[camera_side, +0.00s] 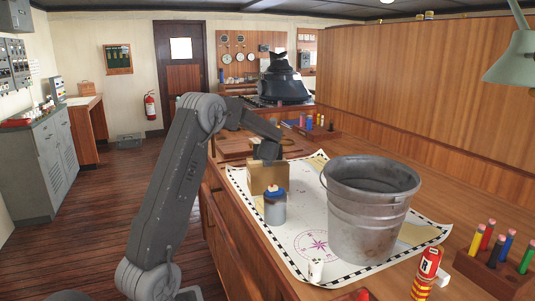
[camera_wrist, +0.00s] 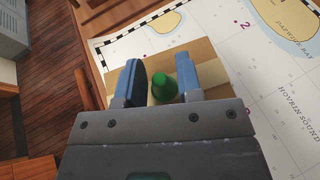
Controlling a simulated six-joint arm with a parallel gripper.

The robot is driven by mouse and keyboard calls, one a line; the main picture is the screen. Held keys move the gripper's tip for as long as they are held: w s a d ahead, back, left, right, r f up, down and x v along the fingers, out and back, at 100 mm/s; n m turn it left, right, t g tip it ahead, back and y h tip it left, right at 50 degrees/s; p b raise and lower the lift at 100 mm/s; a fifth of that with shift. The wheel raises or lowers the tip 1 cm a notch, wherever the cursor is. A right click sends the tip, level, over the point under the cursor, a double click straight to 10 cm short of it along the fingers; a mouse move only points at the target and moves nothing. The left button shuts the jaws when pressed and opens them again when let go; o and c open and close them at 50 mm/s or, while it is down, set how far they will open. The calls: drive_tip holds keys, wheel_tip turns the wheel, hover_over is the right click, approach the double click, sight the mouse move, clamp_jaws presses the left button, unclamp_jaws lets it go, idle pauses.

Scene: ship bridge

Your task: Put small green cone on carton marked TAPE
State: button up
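The small green cone (camera_wrist: 164,87) shows in the wrist view between my gripper's two blue fingers, over the brown carton. A narrow gap shows at its left, and its right edge lies close to the right finger. The carton (camera_side: 262,181) stands on the chart in the side view, and its top also shows in the wrist view (camera_wrist: 207,72) with a paler strip across it. No marking on it can be read. My gripper (camera_wrist: 160,68) is open, just above the carton (camera_side: 267,157). The cone is hidden in the side view, and its base is hidden in the wrist view.
A blue-grey jar (camera_side: 275,209) stands close in front of the carton. A large metal bucket (camera_side: 366,222) stands to its right on the chart (camera_side: 287,238). A red canister (camera_side: 426,272) and a pen block (camera_side: 495,269) are at front right.

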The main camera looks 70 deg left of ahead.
drive_tip(key=shift+o, duration=1.1)
drive_tip(key=shift+r, duration=0.15)
drive_tip(key=s+d+r+n+h, duration=0.1)
drive_tip(key=s+d+r+n, duration=0.2)
drive_tip(key=d, duration=0.6)
drive_tip(key=s+d+r+n+h, duration=0.15)
drive_tip(key=s+d+n, duration=0.25)
drive_tip(key=d, duration=0.5)
drive_tip(key=s+d+r+n+h, duration=0.1)
drive_tip(key=s+d+n, duration=0.25)
drive_tip(key=d, duration=0.55)
drive_tip(key=s+d+f+n+h, duration=0.1)
drive_tip(key=s+d+n+h, duration=0.3)
drive_tip(key=d, duration=0.6)
drive_tip(key=s+d+n+h, duration=0.5)
drive_tip(key=d+n, duration=0.3)
drive_tip(key=d, duration=0.3)
drive_tip(key=shift+s+f, duration=0.4)
drive_tip(key=shift+s, duration=0.45)
